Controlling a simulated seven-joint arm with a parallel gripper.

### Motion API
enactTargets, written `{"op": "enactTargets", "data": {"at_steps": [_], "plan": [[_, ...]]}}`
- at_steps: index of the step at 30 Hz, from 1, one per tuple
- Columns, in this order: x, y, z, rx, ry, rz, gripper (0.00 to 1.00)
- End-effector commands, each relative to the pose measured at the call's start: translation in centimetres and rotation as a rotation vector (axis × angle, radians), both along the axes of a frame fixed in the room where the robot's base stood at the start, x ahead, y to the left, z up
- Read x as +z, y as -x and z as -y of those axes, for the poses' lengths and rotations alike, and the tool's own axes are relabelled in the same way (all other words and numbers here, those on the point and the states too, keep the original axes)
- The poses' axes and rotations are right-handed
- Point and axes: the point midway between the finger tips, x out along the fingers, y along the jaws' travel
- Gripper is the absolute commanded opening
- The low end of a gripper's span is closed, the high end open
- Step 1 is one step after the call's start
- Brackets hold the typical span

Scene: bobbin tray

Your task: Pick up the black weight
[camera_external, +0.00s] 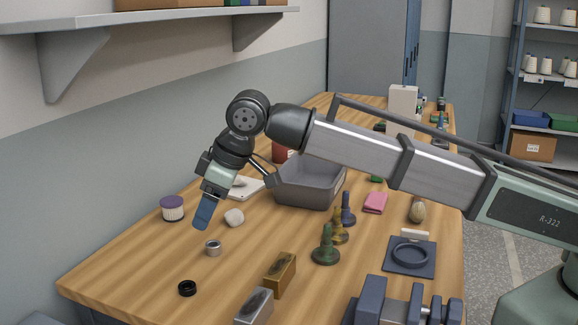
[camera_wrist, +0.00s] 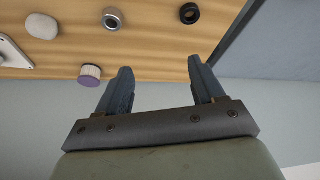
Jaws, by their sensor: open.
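A small black ring-shaped piece, the black weight (camera_external: 187,288), lies on the wooden table near its front left. It also shows in the wrist view (camera_wrist: 189,14) at the top, beyond the fingertips. My gripper (camera_external: 202,218) is raised above the table, tilted, farther back than the black weight and apart from it. In the wrist view my gripper (camera_wrist: 160,70) has its two blue fingers spread with nothing between them.
A silver ring-shaped piece (camera_external: 213,248) stands between my gripper and the black weight. A pale stone-like lump (camera_external: 234,218) and a purple-topped white cylinder (camera_external: 172,208) are nearby. A grey bin (camera_external: 308,188) is behind; brass (camera_external: 280,271) and silver blocks (camera_external: 253,307) lie right.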

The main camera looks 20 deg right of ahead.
Motion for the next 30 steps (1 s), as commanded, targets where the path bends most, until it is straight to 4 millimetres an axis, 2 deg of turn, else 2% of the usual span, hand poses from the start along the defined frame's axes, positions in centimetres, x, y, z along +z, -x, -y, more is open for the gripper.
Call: {"op": "enactTargets", "data": {"at_steps": [1, 3, 8, 11, 21, 25, 30], "plan": [[-0.1, 1.8, -0.6, 0.015, 0.005, -0.02, 0.68], [-0.2, 3.5, -1.1, 0.026, 0.01, -0.04, 0.68], [-0.6, 5.2, -1.7, 0.039, 0.019, -0.064, 0.68], [-1.5, 5.2, -2.1, 0.039, 0.02, -0.066, 0.68], [-6.5, 4.1, -3.9, 0.039, 0.019, -0.064, 0.68], [-7.8, 3.9, -4.3, 0.039, 0.02, -0.065, 0.68], [-8.3, 3.8, -4.5, 0.039, 0.017, -0.063, 0.68]]}}
